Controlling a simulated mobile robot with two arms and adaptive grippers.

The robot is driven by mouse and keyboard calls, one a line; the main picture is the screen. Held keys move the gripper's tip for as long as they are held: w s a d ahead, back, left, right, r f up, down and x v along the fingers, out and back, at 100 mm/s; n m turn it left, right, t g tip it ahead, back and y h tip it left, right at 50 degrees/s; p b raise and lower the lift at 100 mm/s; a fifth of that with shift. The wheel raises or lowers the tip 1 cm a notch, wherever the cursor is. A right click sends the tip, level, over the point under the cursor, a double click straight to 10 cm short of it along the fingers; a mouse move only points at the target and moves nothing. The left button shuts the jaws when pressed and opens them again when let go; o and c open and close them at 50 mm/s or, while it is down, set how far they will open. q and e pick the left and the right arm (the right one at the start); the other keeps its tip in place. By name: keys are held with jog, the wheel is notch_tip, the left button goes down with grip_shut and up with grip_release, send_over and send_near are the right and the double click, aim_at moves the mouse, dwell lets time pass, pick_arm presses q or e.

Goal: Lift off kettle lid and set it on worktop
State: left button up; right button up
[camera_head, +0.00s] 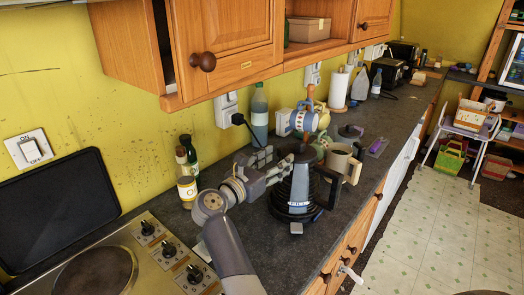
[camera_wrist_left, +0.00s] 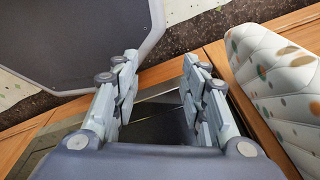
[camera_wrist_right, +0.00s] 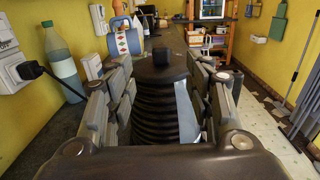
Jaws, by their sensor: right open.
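A dark kettle with a grey side panel (camera_head: 297,185) and a black handle (camera_head: 331,188) stands upright on the worktop (camera_head: 365,195). Its dark lid (camera_wrist_right: 160,68) is on top in the right wrist view. My right gripper (camera_wrist_right: 163,95) is open, with a finger on each side of the kettle's upper part; contact cannot be told. In the head view the right gripper (camera_head: 268,168) reaches the kettle from the left and partly hides it. My left gripper (camera_wrist_left: 160,78) is open and empty in its wrist view, above drawer fronts; the head view does not show it.
A mug (camera_head: 342,162) and a patterned blue-and-white vessel (camera_head: 302,121) stand behind the kettle. Bottles (camera_head: 187,178) and a water bottle (camera_head: 259,118) line the wall. The hob (camera_head: 125,262) is at left. Wall cupboards (camera_head: 225,40) overhang. Some bare worktop lies right of the kettle.

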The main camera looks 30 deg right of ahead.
aim_at(297, 145)
jog(key=p+x, duration=0.4)
jog(key=x, duration=0.6)
jog(key=shift+d+f, duration=0.1)
jog(key=shift+d, duration=0.35)
pick_arm(q)
jog(key=r, duration=0.4)
jog(key=shift+a+r, duration=0.25)
jog(key=shift+r, duration=0.1)
jog(key=shift+s, duration=0.2)
pick_arm(e)
grip_shut()
